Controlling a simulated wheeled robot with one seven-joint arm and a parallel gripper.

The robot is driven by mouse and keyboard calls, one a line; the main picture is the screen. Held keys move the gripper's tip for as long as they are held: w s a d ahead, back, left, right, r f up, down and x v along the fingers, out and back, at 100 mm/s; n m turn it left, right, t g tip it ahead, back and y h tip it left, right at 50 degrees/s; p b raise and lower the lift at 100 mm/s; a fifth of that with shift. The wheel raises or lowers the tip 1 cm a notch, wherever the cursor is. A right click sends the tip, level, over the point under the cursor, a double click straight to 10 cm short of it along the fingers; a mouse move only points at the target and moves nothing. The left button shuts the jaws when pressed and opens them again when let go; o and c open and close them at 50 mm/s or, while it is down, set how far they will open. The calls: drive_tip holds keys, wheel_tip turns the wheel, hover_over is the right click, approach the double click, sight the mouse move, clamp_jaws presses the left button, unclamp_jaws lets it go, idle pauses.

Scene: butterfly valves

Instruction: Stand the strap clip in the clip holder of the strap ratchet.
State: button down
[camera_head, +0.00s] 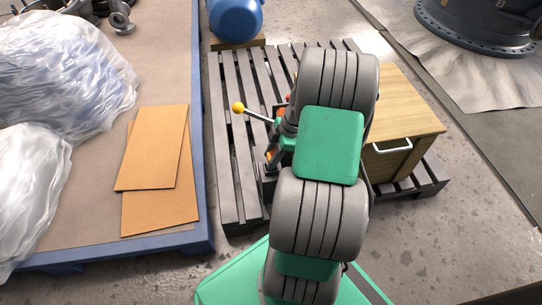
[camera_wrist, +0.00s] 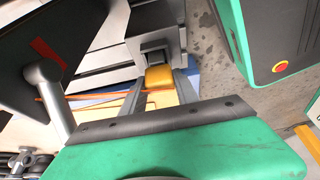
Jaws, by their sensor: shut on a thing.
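In the wrist view my gripper (camera_wrist: 160,84) has its two grey fingers closed on a yellow-orange block, which looks like the strap clip (camera_wrist: 159,77). Just beyond the clip is a grey fitting with a dark square recess, probably the clip holder (camera_wrist: 153,50). Whether the clip touches it or is inside it, I cannot tell. An orange strap (camera_wrist: 105,94) runs to the left from near the clip. In the head view my arm hides the clip and most of the work spot. A lever with a yellow ball (camera_head: 238,107) sticks out left of the arm.
A grey slatted pallet (camera_head: 237,165) lies beneath the work spot. A wooden box (camera_head: 408,120) with a white handle stands to the right, and a blue motor (camera_head: 237,18) at the back. A blue-edged platform (camera_head: 202,205) at left bears cardboard sheets (camera_head: 155,150) and plastic wrap (camera_head: 60,70).

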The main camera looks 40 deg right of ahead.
drive_tip(key=shift+f, duration=0.4)
idle(0.4)
drive_tip(key=c, duration=0.8)
unclamp_jaws()
drive_tip(key=shift+c, duration=0.2)
drive_tip(key=p+v, duration=0.3)
drive_tip(key=v, duration=0.5)
drive_tip(key=w+a+r+m+h+p, duration=0.1)
drive_tip(key=a+r+m+p, duration=0.1)
drive_tip(key=a+r+p, duration=0.5)
drive_tip(key=a+r+m+h+p, duration=0.1)
drive_tip(key=r+p, duration=0.4)
drive_tip(key=r, duration=0.6)
drive_tip(key=w+a+r+m+p, duration=0.1)
drive_tip(key=a+r+m+p, duration=0.1)
drive_tip(key=a+r+p, duration=0.35)
drive_tip(key=s+a+r+m+p, duration=0.2)
drive_tip(key=r+p, duration=0.3)
drive_tip(key=r, duration=0.3)
drive_tip(key=s+a+r+m+h+p, duration=0.1)
drive_tip(key=s+a+r+m+p, duration=0.2)
drive_tip(key=r+p, duration=0.3)
drive_tip(key=s+a+r+m+t+h+p, duration=0.1)
drive_tip(key=a+r+p, duration=0.4)
drive_tip(key=r, duration=0.7)
drive_tip(key=shift+s+r+m+p, duration=0.2)
drive_tip(key=shift+s+m+p, duration=0.45)
drive_tip(key=shift+m+p, duration=0.15)
